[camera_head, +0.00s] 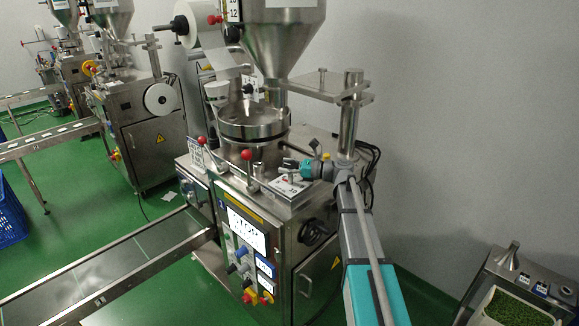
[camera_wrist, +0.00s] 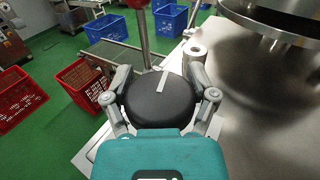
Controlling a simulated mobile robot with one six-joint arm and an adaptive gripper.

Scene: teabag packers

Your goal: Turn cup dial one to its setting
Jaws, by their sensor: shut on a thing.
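The cup dial (camera_wrist: 150,103) is a round black knob with a pale pointer line on its top. In the wrist view the line runs up and slightly right. My gripper (camera_wrist: 160,76) is shut on the dial, one finger against each side. In the head view my gripper (camera_head: 297,168) reaches in from the right over the packer's steel top, above a white numbered plate (camera_head: 289,186). The dial is hard to make out there, and most of the plate's marks are unreadable.
A red-knobbed lever (camera_head: 247,155) stands left of my gripper, and the steel turntable (camera_head: 254,122) is behind it. A post (camera_head: 350,112) rises close by on the right. The wrist view shows red crates (camera_wrist: 20,100) and blue crates (camera_wrist: 106,28) on the green floor.

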